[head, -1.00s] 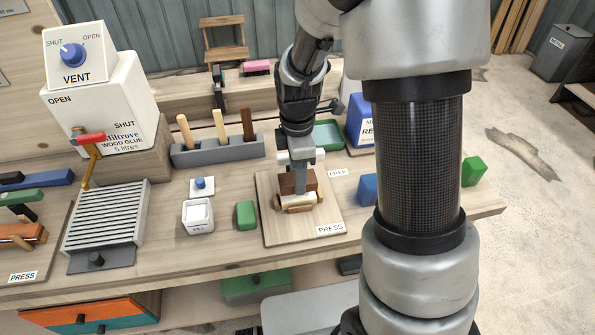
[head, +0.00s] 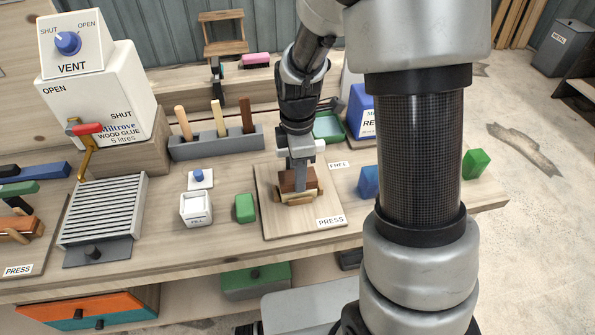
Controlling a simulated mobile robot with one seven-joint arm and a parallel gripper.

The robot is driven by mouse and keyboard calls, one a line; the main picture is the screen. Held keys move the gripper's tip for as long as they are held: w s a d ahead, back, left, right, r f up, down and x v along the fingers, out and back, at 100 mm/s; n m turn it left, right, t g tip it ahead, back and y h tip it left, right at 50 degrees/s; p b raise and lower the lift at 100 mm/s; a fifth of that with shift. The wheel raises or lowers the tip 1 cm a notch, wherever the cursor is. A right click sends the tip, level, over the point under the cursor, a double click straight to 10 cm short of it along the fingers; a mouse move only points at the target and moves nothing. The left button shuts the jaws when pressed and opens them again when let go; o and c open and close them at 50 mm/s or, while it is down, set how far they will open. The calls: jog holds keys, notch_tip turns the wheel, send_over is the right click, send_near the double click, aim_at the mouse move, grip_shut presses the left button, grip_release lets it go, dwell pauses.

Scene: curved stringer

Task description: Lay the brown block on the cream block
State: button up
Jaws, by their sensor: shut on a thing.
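My gripper (head: 300,183) points down over the pale press board (head: 270,227) near the middle of the bench. It is shut on the brown block (head: 285,182); its near finger covers part of the block. The cream block (head: 309,196) lies directly below, with its front and ends showing. The brown block overlaps the cream block in the head view, very close above or touching it; I cannot tell which. An orange-brown wooden piece shows at the cream block's lower edge.
A green block (head: 244,208) and a white pot (head: 195,210) stand left of the board. A blue block (head: 369,181) stands right of it, partly behind my arm. A grey rack (head: 215,144) with several upright sticks stands behind. The board's front is clear.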

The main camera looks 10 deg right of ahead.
jog(key=shift+f, duration=0.35)
dwell(0.4)
jog(key=o, duration=1.7)
jog(key=shift+r+p, duration=2.8)
jog(key=shift+r, duration=1.2)
jog(key=shift+r, duration=0.1)
jog(key=s+d+r+m+t+p, duration=0.1)
jog(key=s+r+m+t, duration=0.1)
jog(key=s+r+m, duration=0.3)
jog(key=s+d+r+m+t+p, duration=0.1)
jog(key=s+r+m, duration=0.4)
jog(key=r, duration=0.6)
jog(key=s+d+r+m+t+p, duration=0.1)
jog(key=s+r+m+t+p, duration=0.1)
jog(key=s+r+m, duration=0.4)
notch_tip(320, 180, up, 3)
jog(key=shift+d+f+m+t, duration=0.1)
jog(key=shift+d+m+t, duration=0.15)
jog(key=shift+m, duration=0.75)
